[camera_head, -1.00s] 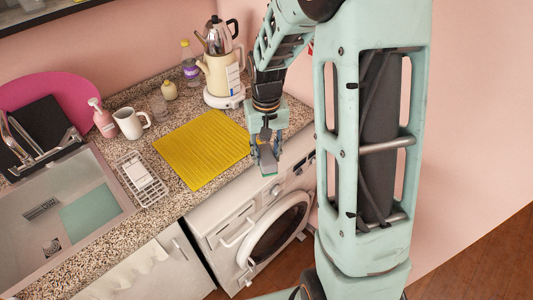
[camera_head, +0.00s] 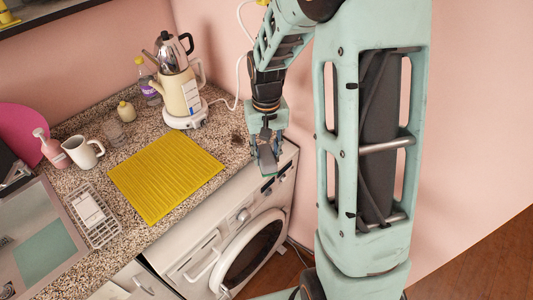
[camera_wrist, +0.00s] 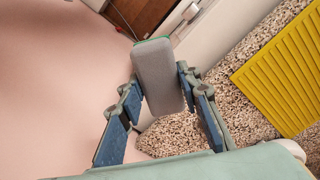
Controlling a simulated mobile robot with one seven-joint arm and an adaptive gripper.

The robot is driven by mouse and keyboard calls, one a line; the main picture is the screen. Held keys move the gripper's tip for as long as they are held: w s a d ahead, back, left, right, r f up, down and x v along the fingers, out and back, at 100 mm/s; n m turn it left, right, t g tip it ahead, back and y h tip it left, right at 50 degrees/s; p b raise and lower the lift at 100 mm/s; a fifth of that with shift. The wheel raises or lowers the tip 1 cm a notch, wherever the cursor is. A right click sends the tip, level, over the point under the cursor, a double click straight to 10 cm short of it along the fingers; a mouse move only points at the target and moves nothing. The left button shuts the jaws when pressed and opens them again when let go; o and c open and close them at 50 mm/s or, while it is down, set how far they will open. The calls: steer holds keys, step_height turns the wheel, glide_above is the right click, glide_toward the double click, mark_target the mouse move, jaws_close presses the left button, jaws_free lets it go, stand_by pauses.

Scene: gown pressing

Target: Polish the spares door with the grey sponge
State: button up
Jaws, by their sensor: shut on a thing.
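My gripper (camera_head: 266,150) is shut on the grey sponge (camera_wrist: 158,82), a rounded grey block with a green edge. In the wrist view my gripper (camera_wrist: 161,92) has a finger on each side of it. In the head view the sponge (camera_head: 267,163) hangs by the right end of the counter, above the washing machine's top front. I cannot tell whether it touches anything. No door is marked as the spares door. A white cabinet front (camera_head: 133,285) shows at the bottom, partly cut off, left of the washing machine (camera_head: 225,235).
The speckled counter (camera_head: 222,118) holds a yellow mat (camera_head: 166,177), a kettle set (camera_head: 180,90), a purple-labelled bottle (camera_head: 148,82), a white mug (camera_head: 84,152), a soap pump (camera_head: 52,150) and a wire rack (camera_head: 95,215). A pink wall (camera_head: 480,120) stands at the right.

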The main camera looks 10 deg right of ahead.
steer(key=w+a+r+n+t+h+b, duration=0.1)
steer(key=w+a+r+n+t+b, duration=0.15)
steer(key=w+a+r+n, duration=0.35)
steer(key=w+a+r+n+t+h+b, duration=0.1)
steer(key=w+a+r+n+t, duration=0.2)
steer(key=w+r, duration=0.55)
steer(key=w+a+r+n+t+h+b, duration=0.1)
steer(key=w+a+r+n+t+b, duration=0.1)
steer(key=w+a+r+n, duration=0.5)
steer(key=w+a+r+n+t+y+b, duration=0.2)
steer(key=r+n+t+y, duration=0.5)
steer(key=r, duration=1.5)
steer(key=s+a+r+n+y+b, duration=0.1)
steer(key=s+a+r+y, duration=0.2)
steer(key=r, duration=0.6)
steer(key=s+a+r+y+b, duration=0.1)
steer(key=s+a+r+y, duration=0.2)
steer(key=r, duration=0.7)
steer(key=shift+s+n, duration=0.4)
steer(key=shift+s, duration=0.4)
steer(key=shift+f+t+b, duration=0.1)
steer(key=shift+t+b, duration=0.15)
steer(key=shift+b, duration=0.25)
